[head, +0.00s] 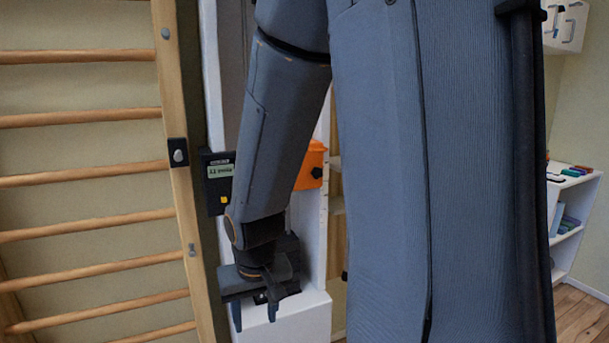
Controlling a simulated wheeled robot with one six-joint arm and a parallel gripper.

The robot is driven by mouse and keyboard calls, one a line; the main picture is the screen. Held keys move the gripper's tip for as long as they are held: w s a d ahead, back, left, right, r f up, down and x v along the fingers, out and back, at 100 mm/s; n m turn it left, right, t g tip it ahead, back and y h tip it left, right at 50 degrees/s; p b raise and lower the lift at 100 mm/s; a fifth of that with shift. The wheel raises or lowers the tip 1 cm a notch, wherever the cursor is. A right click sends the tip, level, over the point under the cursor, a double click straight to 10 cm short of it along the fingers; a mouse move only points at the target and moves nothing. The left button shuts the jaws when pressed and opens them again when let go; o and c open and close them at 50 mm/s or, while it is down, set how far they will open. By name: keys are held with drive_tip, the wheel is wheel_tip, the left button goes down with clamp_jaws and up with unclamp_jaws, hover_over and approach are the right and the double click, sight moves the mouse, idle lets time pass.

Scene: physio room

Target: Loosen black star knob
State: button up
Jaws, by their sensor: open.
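A small black knob (317,173) sits on the front of an orange housing (314,155), just right of my forearm. It is too small to tell whether it is star-shaped, and my arm hides the housing's left part. My gripper (254,314) points down, below and left of the knob and well apart from it. Its two fingers are spread, with nothing seen between them. It is in front of a white block (312,318) with a dark patch on top, mostly hidden behind the gripper.
Wooden wall bars (85,115) stand at the left. A black box with a lit display (219,171) is mounted between them and my forearm. My own body covers the centre. A white shelf (567,237) with small coloured items stands at the right, by open wooden floor.

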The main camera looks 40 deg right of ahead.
drive_tip(key=w+d+r+m+t+h+p, duration=0.1)
drive_tip(key=w+d+r+m+t+p, duration=0.2)
drive_tip(key=w+d, duration=0.55)
drive_tip(key=m+t+h+p, duration=0.3)
drive_tip(key=m+t, duration=0.8)
drive_tip(key=t, duration=0.1)
approach(317, 174)
drive_tip(key=w, duration=0.1)
drive_tip(key=shift+p+x, duration=0.95)
drive_tip(key=shift+x, duration=2.7)
drive_tip(key=shift+d, duration=0.15)
drive_tip(key=c, duration=1.1)
drive_tip(key=shift+o, duration=0.3)
